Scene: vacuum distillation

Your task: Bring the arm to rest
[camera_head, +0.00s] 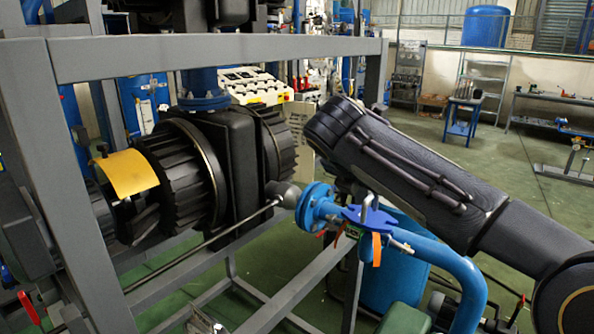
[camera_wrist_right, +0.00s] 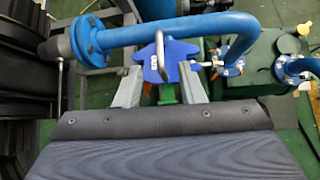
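My right arm (camera_head: 400,170) comes in from the right in the head view, and its dark links hide the right gripper there. In the right wrist view the right gripper (camera_wrist_right: 160,88) shows two grey fingers standing apart, with no object clearly clamped between them. A blue valve plate (camera_wrist_right: 172,62) with a metal lever lies just beyond and between the fingertips; whether they touch it I cannot tell. The valve plate also shows below my arm in the head view (camera_head: 368,218). My left arm and gripper are not in view.
A blue pipe (camera_head: 445,260) with a flange (camera_head: 312,207) runs beside the valve. A grey steel frame (camera_head: 210,55) surrounds black ribbed machinery (camera_head: 190,170) on the left. A blue drum (camera_head: 395,270) stands below. Open green floor (camera_head: 515,180) lies at the back right.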

